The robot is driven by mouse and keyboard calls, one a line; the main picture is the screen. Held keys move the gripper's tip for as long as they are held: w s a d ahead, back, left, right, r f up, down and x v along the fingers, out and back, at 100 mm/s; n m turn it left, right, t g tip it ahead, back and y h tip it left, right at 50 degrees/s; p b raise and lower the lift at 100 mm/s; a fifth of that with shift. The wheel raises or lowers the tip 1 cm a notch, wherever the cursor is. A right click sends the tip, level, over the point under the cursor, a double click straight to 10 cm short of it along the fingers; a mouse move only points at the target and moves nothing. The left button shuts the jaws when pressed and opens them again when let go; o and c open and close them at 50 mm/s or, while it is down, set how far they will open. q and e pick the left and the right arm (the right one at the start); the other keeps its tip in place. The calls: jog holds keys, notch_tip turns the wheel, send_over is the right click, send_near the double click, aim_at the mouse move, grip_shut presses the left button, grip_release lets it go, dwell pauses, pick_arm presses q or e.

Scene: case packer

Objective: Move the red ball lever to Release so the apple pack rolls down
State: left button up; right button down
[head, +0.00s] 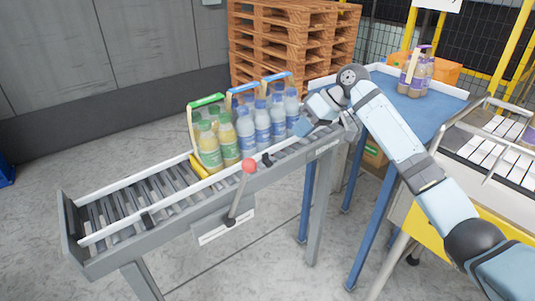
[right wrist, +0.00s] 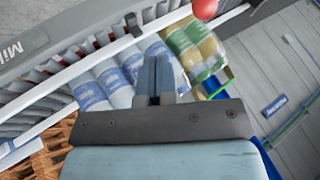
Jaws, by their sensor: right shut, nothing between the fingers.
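The red ball lever (head: 249,166) stands at the near side of the roller conveyor, its rod rising from a white label plate (head: 226,233); the ball also shows at the top of the right wrist view (right wrist: 205,8). The apple pack (head: 213,142), green-and-yellow bottles with a green handle, stands upright on the rollers against a yellow stop (head: 198,167). It also shows in the right wrist view (right wrist: 193,45). My right gripper (head: 304,129) is shut and empty, beside the blue packs and apart from the lever. My left gripper is not in view.
Blue-labelled bottle packs (head: 262,122) stand behind the apple pack. The lower rollers (head: 130,204) are empty down to the end plate. A blue table (head: 390,100) with a purple-capped pack (head: 415,75) is at the right. Wooden pallets (head: 290,40) stand behind.

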jog(key=shift+s, duration=0.15)
jog(key=s+a+f+p, duration=0.2)
jog(key=a+f+p, duration=0.1)
jog(key=a+f, duration=0.4)
jog(key=a, duration=0.2)
jog(key=shift+a, duration=0.3)
dwell(0.3)
